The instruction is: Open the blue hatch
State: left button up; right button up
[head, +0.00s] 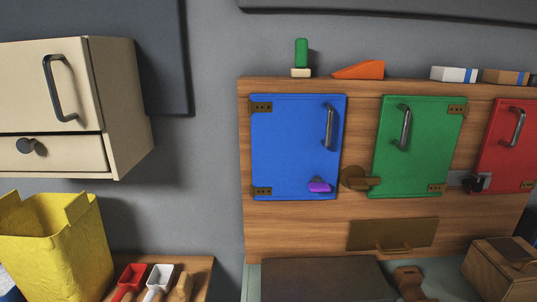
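The blue hatch (285,147) is in the middle of the head view, on a wooden wall panel (295,227). It looks closed. Two bronze hinges are on its left edge, one at the top (261,107) and one at the bottom (261,191). A grey vertical bar handle (328,127) is near its upper right. A purple latch piece (319,187) is at its lower right; whether it is fastened is hard to tell. Neither of my grippers is in view.
A green hatch (425,150) with a bronze latch (360,179) is right of the blue one, then a red hatch (510,150). A cream cabinet (125,110) juts out at left, above a yellow bag (60,250). A dark box (325,280) is below.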

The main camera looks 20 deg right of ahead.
aim_at(296, 138)
jog(key=k, duration=0.5)
jog(key=u, duration=1.45)
jog(key=i, duration=0.5)
jog(key=z, duration=1.5)
